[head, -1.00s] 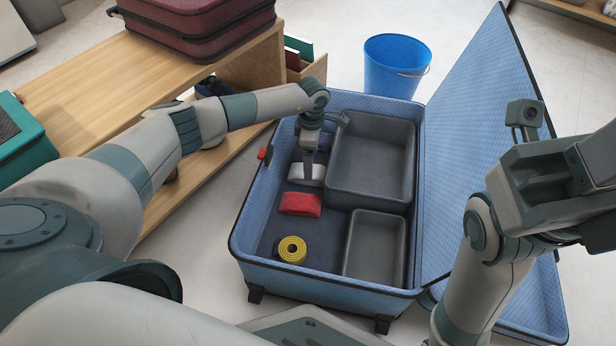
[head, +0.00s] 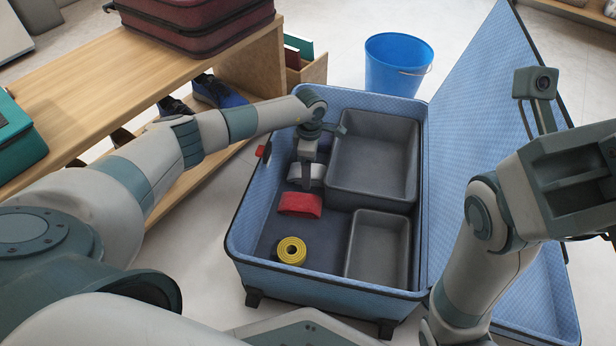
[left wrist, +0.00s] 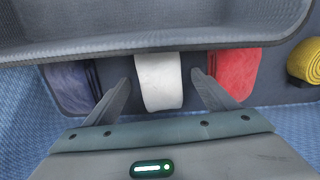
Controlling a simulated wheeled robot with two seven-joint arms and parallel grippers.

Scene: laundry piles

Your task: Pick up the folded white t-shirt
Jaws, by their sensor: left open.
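The folded white t-shirt (head: 312,174) lies in the left part of the open blue suitcase, in a row with other folded clothes. In the left wrist view the white t-shirt (left wrist: 160,82) sits between the two fingers of my open left gripper (left wrist: 164,92), with a gap on each side. In the head view my left gripper (head: 306,172) points down over the t-shirt and hides part of it. My right arm stands at the right side of the head view; its fingers are out of the picture.
A red folded garment (head: 300,204) and a yellow roll (head: 291,250) lie nearer in the suitcase (head: 330,282). A dark blue garment (left wrist: 72,84) lies on the other side of the t-shirt. Grey bins (head: 372,185) stand right beside the row. A blue bucket (head: 397,68) stands behind.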

